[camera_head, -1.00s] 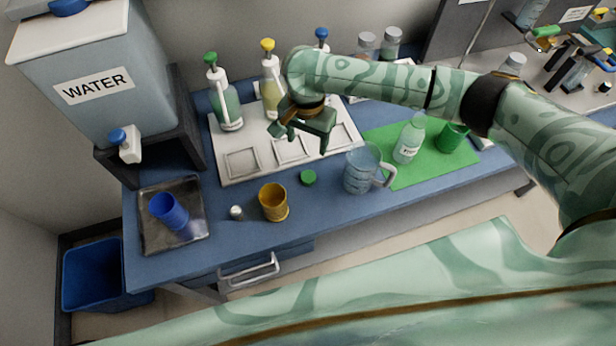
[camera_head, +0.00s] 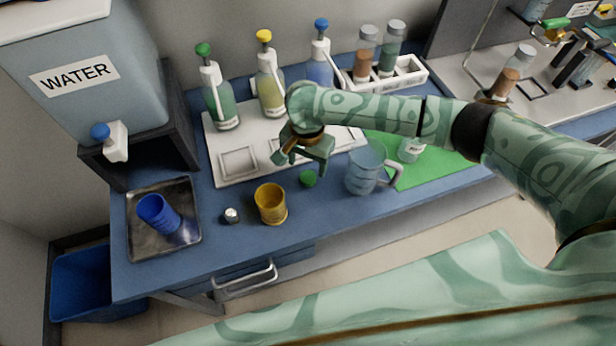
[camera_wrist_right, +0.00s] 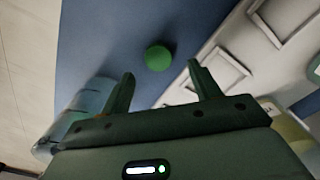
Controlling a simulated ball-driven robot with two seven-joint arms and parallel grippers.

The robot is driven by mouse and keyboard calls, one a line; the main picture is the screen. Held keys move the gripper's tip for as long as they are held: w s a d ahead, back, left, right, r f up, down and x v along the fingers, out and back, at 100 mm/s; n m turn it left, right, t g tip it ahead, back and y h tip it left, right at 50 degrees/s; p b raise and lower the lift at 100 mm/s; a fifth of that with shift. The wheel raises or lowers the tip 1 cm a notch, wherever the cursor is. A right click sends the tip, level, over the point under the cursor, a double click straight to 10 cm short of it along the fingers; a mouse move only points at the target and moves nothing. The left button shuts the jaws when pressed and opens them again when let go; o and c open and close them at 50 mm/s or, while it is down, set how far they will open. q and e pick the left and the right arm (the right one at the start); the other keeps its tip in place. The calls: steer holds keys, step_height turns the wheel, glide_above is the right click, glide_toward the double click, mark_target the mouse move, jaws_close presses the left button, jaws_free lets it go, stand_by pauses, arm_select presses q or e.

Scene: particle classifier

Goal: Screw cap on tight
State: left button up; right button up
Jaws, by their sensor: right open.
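A small green cap (camera_head: 307,179) lies on the blue bench top, between the orange cup and the clear pitcher. In the right wrist view the cap (camera_wrist_right: 158,57) shows just beyond my fingertips and between their lines, not gripped. My right gripper (camera_head: 303,164) is open and empty, pointing down above the cap; its fingers (camera_wrist_right: 160,70) are spread in the wrist view. A clear labelled bottle (camera_head: 409,151) stands on the green mat; my right forearm hides its top. My left gripper is not in view.
The clear pitcher (camera_head: 364,170) stands close right of the cap. The orange cup (camera_head: 270,205) is to its left, with a small white object (camera_head: 231,215) beside it. A white tray (camera_head: 225,184) with pump bottles lies behind. A metal tray (camera_head: 191,234) holds a blue cup (camera_head: 159,213).

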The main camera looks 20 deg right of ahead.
mark_target(308, 177)
step_height(308, 177, down, 5)
steer(key=b, duration=0.3)
steer(key=shift+s+d+f, duration=0.1)
steer(key=c, duration=1.1)
